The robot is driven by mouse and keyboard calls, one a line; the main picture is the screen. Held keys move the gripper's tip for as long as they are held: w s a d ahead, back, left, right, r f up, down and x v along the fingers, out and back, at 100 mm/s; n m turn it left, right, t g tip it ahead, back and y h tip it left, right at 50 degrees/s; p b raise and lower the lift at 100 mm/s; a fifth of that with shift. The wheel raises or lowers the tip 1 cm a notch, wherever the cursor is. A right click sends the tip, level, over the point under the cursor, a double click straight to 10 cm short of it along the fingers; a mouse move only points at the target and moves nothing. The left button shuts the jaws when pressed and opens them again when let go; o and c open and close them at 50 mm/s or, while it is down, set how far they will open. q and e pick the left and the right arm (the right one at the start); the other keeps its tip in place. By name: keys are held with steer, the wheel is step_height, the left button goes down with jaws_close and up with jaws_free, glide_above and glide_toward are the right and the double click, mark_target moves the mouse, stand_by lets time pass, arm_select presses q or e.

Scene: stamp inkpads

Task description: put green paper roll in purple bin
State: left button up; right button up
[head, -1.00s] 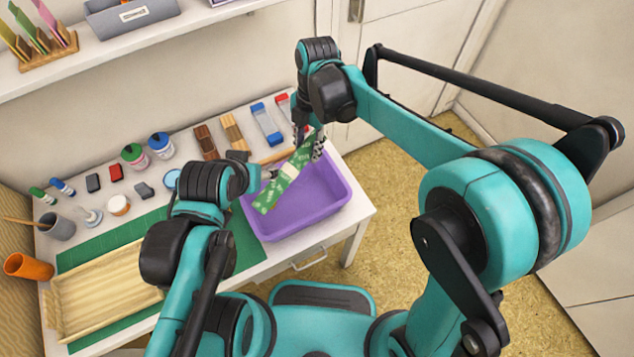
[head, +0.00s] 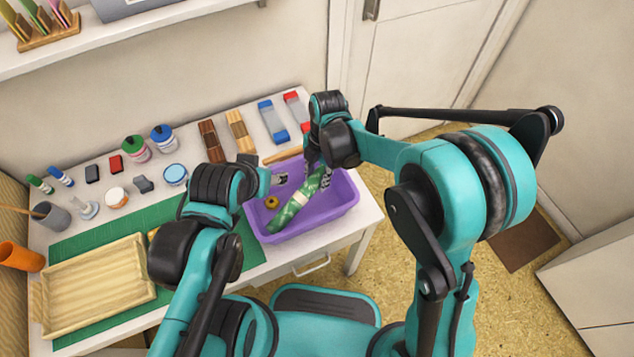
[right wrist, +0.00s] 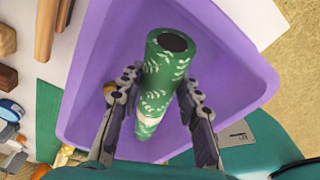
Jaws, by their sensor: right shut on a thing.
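The green paper roll (head: 292,208) has a pale leaf pattern and a light band. It is tilted in the purple bin (head: 332,215), its lower end down inside the walls. In the right wrist view the roll (right wrist: 155,90) sits between the two fingers, its dark open end towards the camera, over the purple bin (right wrist: 85,95). My right gripper (head: 322,172) is shut on the roll's upper part; it also shows in the right wrist view (right wrist: 155,90). My left gripper (head: 268,175) is at the bin's left edge, its fingers mostly hidden by its own wrist.
A small yellow ring-like thing (head: 271,202) lies in the bin. A wooden tray (head: 95,283) lies on a green mat (head: 75,243) at left. Stamps, ink bottles and wooden blocks (head: 238,130) line the table's back.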

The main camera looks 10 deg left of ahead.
step_height(320, 180, down, 3)
steer(key=shift+r, duration=0.2)
steer(key=shift+f+b, duration=0.15)
steer(key=shift+b, duration=0.25)
steer(key=o, duration=1.2)
steer(key=shift+c, duration=0.2)
